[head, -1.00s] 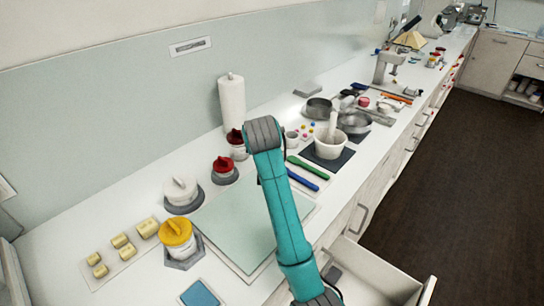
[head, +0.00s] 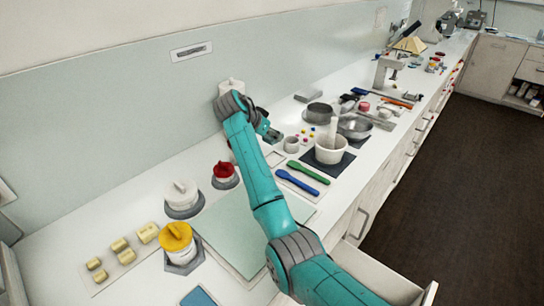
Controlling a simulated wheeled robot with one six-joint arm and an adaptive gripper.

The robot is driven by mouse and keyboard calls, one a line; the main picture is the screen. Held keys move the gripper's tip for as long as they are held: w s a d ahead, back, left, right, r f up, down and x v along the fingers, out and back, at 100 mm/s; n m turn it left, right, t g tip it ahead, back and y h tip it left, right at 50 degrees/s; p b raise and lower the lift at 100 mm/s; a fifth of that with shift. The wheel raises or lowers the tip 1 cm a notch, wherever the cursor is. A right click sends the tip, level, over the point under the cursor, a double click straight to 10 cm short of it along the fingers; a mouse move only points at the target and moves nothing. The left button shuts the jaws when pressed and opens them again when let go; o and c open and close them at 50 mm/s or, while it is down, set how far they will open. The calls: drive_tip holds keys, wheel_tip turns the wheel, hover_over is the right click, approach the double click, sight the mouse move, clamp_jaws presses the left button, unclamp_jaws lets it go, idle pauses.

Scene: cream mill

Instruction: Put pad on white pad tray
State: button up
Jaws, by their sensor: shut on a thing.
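My gripper (head: 268,131) is at the back of the counter, in front of the paper towel roll and left of the grey pots. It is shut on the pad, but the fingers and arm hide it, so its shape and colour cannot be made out. My gripper appears above the counter, apart from this tray.
A blue flat piece (head: 198,298) lies at the front edge. A mortar (head: 331,149) and blue spatula (head: 307,172) lie right. A drawer (head: 375,275) is open.

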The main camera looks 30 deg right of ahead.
wheel_tip(320, 180, down, 8)
drive_tip(key=shift+f, duration=0.15)
idle(0.3)
drive_tip(key=shift+f, duration=0.15)
drive_tip(key=o, duration=0.9)
drive_tip(key=shift+v, duration=6.1)
drive_tip(key=shift+d, duration=0.1)
